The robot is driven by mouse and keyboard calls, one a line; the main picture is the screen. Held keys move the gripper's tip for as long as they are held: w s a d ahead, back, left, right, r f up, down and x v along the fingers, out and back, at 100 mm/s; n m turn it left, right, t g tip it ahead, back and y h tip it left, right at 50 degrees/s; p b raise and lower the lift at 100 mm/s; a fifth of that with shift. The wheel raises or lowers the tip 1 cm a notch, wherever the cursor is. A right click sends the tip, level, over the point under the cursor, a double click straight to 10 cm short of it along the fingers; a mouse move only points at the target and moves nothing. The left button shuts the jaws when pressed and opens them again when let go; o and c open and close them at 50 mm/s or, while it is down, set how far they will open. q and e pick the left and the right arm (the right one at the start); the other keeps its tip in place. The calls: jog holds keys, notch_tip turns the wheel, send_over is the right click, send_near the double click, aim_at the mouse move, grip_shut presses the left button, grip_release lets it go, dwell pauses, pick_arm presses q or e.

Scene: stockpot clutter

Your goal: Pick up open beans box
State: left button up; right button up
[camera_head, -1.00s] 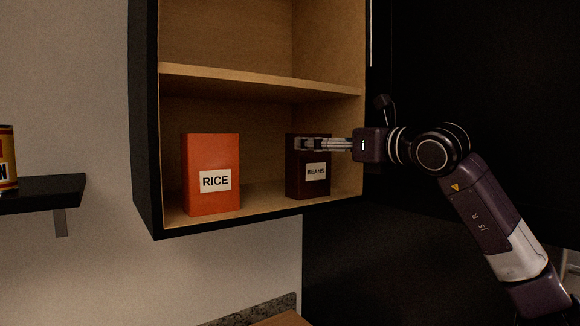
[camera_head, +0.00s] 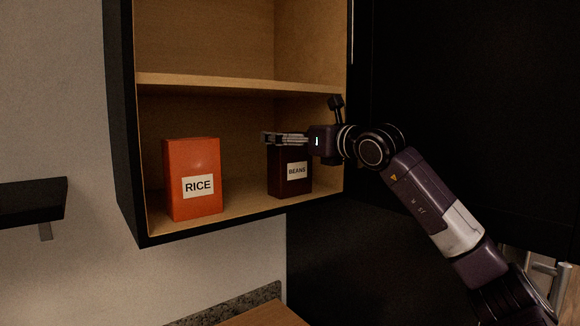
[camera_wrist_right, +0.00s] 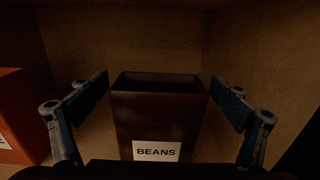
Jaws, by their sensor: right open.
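The beans box (camera_head: 289,179) is dark brown with a white BEANS label, upright on the lower cabinet shelf at the right. It also shows in the right wrist view (camera_wrist_right: 158,110), where its top looks open. My right gripper (camera_head: 268,137) reaches in from the right at the height of the box's top, hiding part of its upper edge. In the wrist view the right gripper's (camera_wrist_right: 165,95) two fingers stand apart, one on each side of the box, with gaps between them and its walls. My left gripper is not in view.
An orange RICE box (camera_head: 192,165) stands left of the beans box, with a gap between them. The cabinet's middle shelf (camera_head: 230,85) lies above the gripper. A dark wall shelf (camera_head: 32,200) is at the far left, and a counter (camera_head: 262,316) is below.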

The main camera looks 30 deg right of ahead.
jog(key=shift+c, duration=0.7)
jog(key=c, duration=2)
jog(key=shift+r, duration=0.15)
jog(key=shift+c, duration=0.3)
